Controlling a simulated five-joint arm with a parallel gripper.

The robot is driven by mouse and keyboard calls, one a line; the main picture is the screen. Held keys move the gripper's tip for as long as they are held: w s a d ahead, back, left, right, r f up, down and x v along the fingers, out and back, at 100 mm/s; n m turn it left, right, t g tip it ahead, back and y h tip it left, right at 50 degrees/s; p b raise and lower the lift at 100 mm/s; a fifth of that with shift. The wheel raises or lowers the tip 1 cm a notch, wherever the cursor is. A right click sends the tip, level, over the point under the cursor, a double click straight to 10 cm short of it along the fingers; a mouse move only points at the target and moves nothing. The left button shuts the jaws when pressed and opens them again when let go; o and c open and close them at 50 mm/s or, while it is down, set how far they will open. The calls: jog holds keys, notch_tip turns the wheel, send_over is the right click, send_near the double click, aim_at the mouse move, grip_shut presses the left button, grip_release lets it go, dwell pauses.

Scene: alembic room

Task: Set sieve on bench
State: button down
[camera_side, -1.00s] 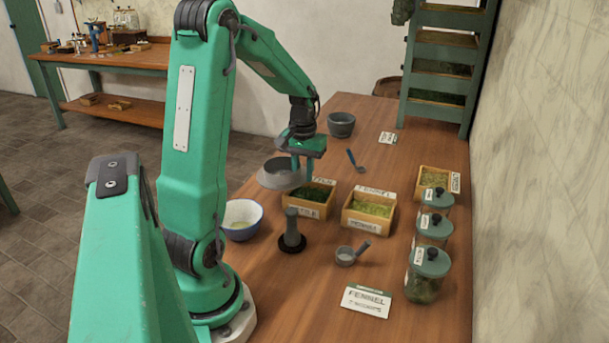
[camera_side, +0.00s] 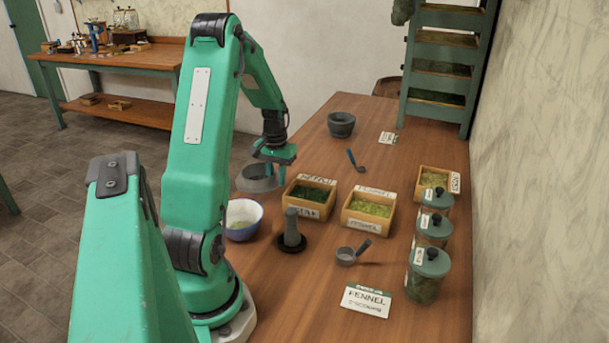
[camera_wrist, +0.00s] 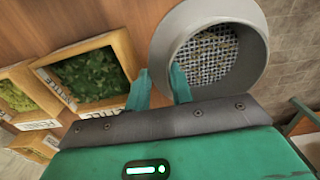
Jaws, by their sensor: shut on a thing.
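The sieve (camera_side: 257,183) is a grey round pan with a wire mesh, which shows in the wrist view (camera_wrist: 208,52). My gripper (camera_side: 272,156) is shut on the sieve's rim and holds it left of the nettle box. In the wrist view my two green fingers (camera_wrist: 160,88) pinch the near left side of the rim. In the side view the sieve looks to be above the bench's left edge; how high is hard to tell. The bench (camera_side: 300,285) is a long brown wooden top.
A white and blue bowl (camera_side: 243,222) stands just in front of the sieve. The nettle box (camera_side: 310,196) and fennel box (camera_side: 368,212) are to its right. A pestle (camera_side: 292,228), a scoop (camera_side: 352,252) and lidded jars (camera_side: 428,272) stand nearer. A mortar (camera_side: 341,124) is farther back.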

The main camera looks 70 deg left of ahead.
aim_at(277, 183)
jog(key=shift+f, duration=2)
jog(key=c, duration=1.5)
grip_release()
jog(key=shift+r, duration=0.2)
notch_tip(277, 183, up, 12)
jog(key=shift+f, duration=0.15)
jog(key=shift+w, duration=0.1)
jog(key=shift+d, duration=0.15)
